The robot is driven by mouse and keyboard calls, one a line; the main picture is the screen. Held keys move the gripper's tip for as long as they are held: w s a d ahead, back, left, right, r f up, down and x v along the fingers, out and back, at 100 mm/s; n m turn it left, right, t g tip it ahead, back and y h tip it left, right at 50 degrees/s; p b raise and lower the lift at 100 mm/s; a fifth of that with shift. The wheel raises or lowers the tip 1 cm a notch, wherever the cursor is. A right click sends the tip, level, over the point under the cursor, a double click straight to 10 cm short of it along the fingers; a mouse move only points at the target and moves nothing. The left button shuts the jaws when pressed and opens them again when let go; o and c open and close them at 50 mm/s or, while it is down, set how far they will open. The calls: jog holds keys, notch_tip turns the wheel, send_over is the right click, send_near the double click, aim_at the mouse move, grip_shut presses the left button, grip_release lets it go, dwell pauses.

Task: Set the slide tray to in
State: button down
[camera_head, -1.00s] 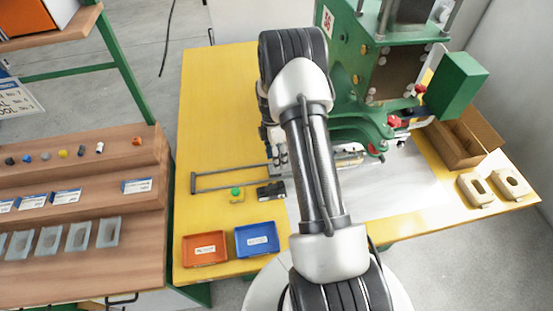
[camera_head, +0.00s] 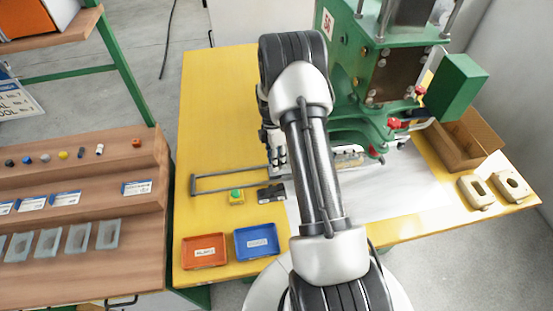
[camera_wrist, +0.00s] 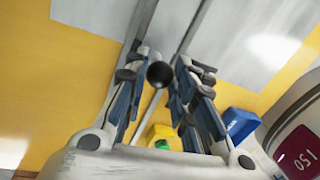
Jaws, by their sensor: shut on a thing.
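The slide tray's grey rails (camera_head: 225,190) stick out to the left of the green press (camera_head: 375,75) over the yellow table. In the wrist view, two grey rails (camera_wrist: 195,25) run up the picture. A black round knob (camera_wrist: 160,74) on a thin rod sits between my gripper's fingers (camera_wrist: 160,68). The gripper is shut on this knob. In the head view, my gripper (camera_head: 274,148) is low at the left of the press, partly hidden by my arm. The tray body is mostly hidden behind my arm and the press, so its exact position cannot be told.
A green button on a yellow box (camera_head: 236,196) and a black block (camera_head: 270,193) lie near the rails. Red (camera_head: 204,251) and blue (camera_head: 256,241) trays stand at the front. A brown box (camera_head: 460,145) and two beige parts (camera_head: 475,192) are at the right. The table's back left is clear.

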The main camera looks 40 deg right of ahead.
dwell(0.3)
jog(key=d, duration=0.1)
jog(key=s+d, duration=0.2)
jog(key=d, duration=0.1)
jog(key=c, duration=1.4)
grip_release()
jog(key=shift+d, duration=0.1)
jog(key=shift+o, duration=0.4)
notch_tip(320, 180, up, 12)
jog(key=w, duration=0.2)
jog(key=shift+w+d, duration=0.15)
jog(key=shift+d, duration=0.05)
